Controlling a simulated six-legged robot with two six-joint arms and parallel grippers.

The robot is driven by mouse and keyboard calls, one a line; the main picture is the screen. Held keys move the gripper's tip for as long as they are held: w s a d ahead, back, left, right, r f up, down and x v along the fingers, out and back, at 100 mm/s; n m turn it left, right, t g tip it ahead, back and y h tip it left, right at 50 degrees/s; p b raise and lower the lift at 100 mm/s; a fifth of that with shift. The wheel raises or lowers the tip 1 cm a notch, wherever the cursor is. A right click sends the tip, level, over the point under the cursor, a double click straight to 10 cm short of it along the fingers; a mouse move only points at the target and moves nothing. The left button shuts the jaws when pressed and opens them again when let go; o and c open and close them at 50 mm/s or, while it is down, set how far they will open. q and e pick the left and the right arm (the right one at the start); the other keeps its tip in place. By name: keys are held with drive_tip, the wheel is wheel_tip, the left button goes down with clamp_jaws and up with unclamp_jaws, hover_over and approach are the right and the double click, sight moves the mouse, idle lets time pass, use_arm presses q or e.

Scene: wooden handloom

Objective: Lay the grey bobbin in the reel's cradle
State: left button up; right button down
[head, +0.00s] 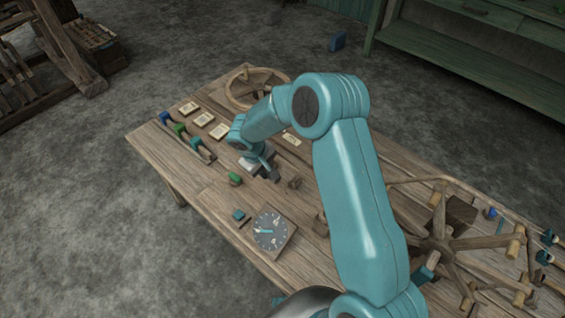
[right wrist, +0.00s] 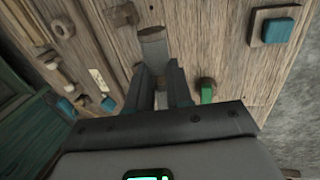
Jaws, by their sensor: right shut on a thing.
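My right gripper (head: 258,165) is low over the left middle of the table. The bobbin's lower part is hidden between the fingers. I cannot tell whether it touches the tabletop. A spoked wooden frame, which looks like the reel (head: 440,243), stands at the table's right, partly behind my arm. I cannot make out its cradle. My left gripper is not in view.
A green piece (head: 235,178) lies close to the right gripper; a small brown piece (head: 294,183) is at its right. A wooden ring (head: 240,98), cards (head: 204,119) and coloured pegs (head: 181,129) are behind.

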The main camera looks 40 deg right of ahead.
drive_tip(key=d+b, duration=0.2)
drive_tip(key=d, duration=0.6)
drive_tip(key=f+b, duration=0.1)
drive_tip(key=f, duration=0.1)
drive_tip(key=f+b, duration=0.1)
drive_tip(key=f, duration=0.1)
drive_tip(key=f+b, duration=0.1)
drive_tip(key=f, duration=0.1)
drive_tip(key=shift+w+a+f+b, duration=0.2)
drive_tip(key=shift+a+b, duration=0.1)
drive_tip(key=shift+f+b, duration=0.65)
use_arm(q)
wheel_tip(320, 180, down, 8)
use_arm(e)
drive_tip(key=shift+r, duration=0.1)
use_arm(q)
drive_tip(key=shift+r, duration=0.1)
use_arm(e)
drive_tip(key=c, duration=0.9)
unclamp_jaws()
drive_tip(key=shift+c, duration=0.2)
